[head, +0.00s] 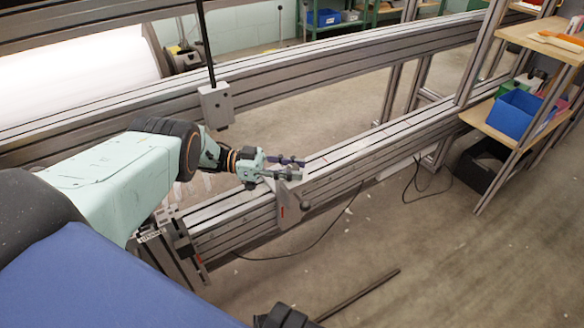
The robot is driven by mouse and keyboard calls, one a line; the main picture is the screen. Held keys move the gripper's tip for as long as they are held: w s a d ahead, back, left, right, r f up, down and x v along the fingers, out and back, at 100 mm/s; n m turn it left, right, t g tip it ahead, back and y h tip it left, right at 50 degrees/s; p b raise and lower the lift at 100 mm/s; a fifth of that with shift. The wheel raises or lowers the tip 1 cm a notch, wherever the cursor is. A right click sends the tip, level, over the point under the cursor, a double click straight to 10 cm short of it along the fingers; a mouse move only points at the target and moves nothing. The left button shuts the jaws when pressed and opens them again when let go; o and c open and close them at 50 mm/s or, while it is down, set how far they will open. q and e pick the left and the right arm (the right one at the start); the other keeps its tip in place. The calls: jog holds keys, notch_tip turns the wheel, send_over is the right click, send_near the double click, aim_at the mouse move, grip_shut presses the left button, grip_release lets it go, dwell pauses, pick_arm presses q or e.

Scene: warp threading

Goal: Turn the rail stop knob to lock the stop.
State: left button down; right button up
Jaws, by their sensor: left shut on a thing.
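The rail stop (286,204) is a grey metal block with a plate hanging down the front face of the lower rail (350,160). A small dark round knob (305,205) sticks out at the right of this plate. My left gripper (291,168) is at the top of the stop, above the rail, with its dark fingers shut on the stop's upper part. The knob is a little below the fingers and apart from them. The fingers hide part of the stop's top. My right gripper does not show clearly.
An upper rail (300,85) runs behind, with a grey block (216,104) on a black rod. A white roll (75,85) is at the left. Shelves with a blue bin (520,115) stand at the right. A dark bar (358,294) and a cable lie low in front.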

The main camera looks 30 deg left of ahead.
aim_at(293, 167)
pick_arm(q)
jog(key=c, duration=1)
grip_release()
jog(key=shift+o, duration=0.2)
jog(key=shift+r, duration=0.1)
jog(key=shift+r, duration=4.9)
